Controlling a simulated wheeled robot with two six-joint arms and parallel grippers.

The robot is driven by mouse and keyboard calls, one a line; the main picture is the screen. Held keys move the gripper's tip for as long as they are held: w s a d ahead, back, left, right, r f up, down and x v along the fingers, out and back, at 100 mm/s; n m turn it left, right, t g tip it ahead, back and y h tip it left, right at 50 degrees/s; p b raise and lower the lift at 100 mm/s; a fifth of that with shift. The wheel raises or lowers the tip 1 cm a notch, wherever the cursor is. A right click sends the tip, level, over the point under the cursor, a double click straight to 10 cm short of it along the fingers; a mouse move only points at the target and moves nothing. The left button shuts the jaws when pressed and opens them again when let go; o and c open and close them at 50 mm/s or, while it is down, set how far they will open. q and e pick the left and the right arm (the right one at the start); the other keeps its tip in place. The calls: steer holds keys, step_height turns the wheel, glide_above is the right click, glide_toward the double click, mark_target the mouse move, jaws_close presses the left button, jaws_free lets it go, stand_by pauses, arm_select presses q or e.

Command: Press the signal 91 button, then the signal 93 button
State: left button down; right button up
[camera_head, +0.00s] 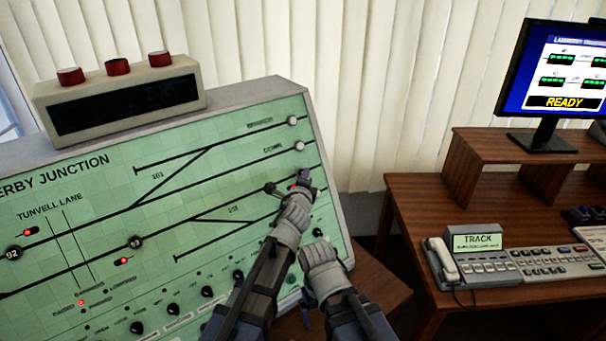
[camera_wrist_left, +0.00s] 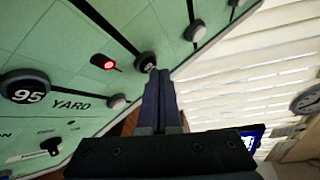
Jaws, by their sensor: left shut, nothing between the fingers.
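The pale green panel (camera_head: 100,215) carries a track diagram with black round buttons. A button that seems to read 93 (camera_head: 135,242) is left of centre, with a lit red lamp below it. My left gripper (camera_head: 305,178) is shut and empty at the panel's right side. In the left wrist view its fingertips (camera_wrist_left: 150,75) are at a black round button (camera_wrist_left: 145,61), touching or very close; its label is unreadable, so I cannot tell whether it is signal 91. My right arm (camera_head: 325,270) is low beside the left one; its fingers are unclear.
Another black button (camera_head: 13,253) is at the far left, and a 95 button (camera_wrist_left: 25,91) shows in the wrist view. Knobs (camera_head: 172,309) line the panel's lower edge. A desk (camera_head: 415,215) with telephone (camera_head: 441,260) and monitor (camera_head: 560,75) stands right.

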arm_select(q)
steer(key=shift+w+a+f, duration=0.2)
steer(key=shift+w+f, duration=0.05)
steer(key=shift+w, duration=0.05)
stand_by(0.5)
steer(key=shift+s+d+r, duration=0.1)
steer(key=shift+s+r, duration=0.05)
stand_by(0.3)
steer(key=shift+s+d+r, duration=0.3)
steer(key=shift+s+d, duration=0.05)
steer(key=shift+s, duration=0.15)
